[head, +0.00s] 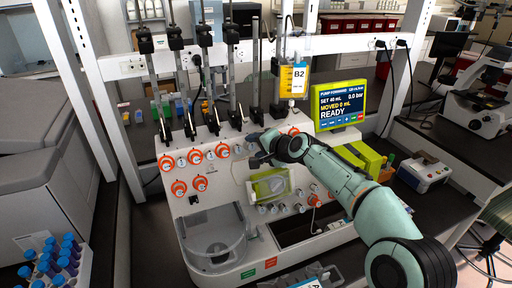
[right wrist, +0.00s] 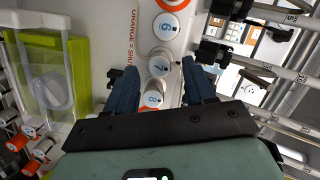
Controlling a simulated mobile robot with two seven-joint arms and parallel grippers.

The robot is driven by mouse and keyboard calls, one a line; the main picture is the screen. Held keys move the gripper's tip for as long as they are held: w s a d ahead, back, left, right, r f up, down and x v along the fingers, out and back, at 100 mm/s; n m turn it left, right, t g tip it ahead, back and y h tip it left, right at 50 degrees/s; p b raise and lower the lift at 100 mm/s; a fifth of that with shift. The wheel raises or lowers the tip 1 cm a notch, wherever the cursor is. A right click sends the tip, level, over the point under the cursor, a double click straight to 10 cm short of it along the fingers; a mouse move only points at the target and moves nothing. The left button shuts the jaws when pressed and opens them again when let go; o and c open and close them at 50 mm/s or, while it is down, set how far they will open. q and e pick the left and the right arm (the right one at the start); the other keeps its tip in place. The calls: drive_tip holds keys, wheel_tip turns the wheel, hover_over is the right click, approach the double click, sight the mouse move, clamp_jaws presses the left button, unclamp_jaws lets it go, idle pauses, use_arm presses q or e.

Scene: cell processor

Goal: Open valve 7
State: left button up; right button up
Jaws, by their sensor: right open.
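In the right wrist view, valve 7 (right wrist: 159,66) is a round white knob with a blue mark, between and just beyond the fingertips of my right gripper (right wrist: 163,84). The gripper is open and empty; I cannot tell whether a finger touches the knob. Valve 8 (right wrist: 153,99) sits nearer the palm, also between the fingers. Valve 6 (right wrist: 166,27) lies beyond, with orange by it. I see no clear orange around valve 7. In the head view, my right gripper (head: 262,148) is at the panel and hides valve 7. My left gripper is not in view.
The white panel (head: 215,185) carries several orange-ringed knobs. "ORANGE = SHUT" is printed beside the valves. A screen (head: 341,103) reads READY, moved 0 mL. Bag B2 (head: 291,80) hangs above the gripper. A green-framed clear part (head: 269,187) stands just below it.

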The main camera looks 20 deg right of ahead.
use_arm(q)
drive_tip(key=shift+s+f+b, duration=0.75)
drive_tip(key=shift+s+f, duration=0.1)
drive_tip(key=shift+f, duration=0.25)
use_arm(e)
drive_tip(key=v, duration=1.2)
drive_tip(key=shift+s, duration=0.25)
drive_tip(key=shift+r, duration=0.1)
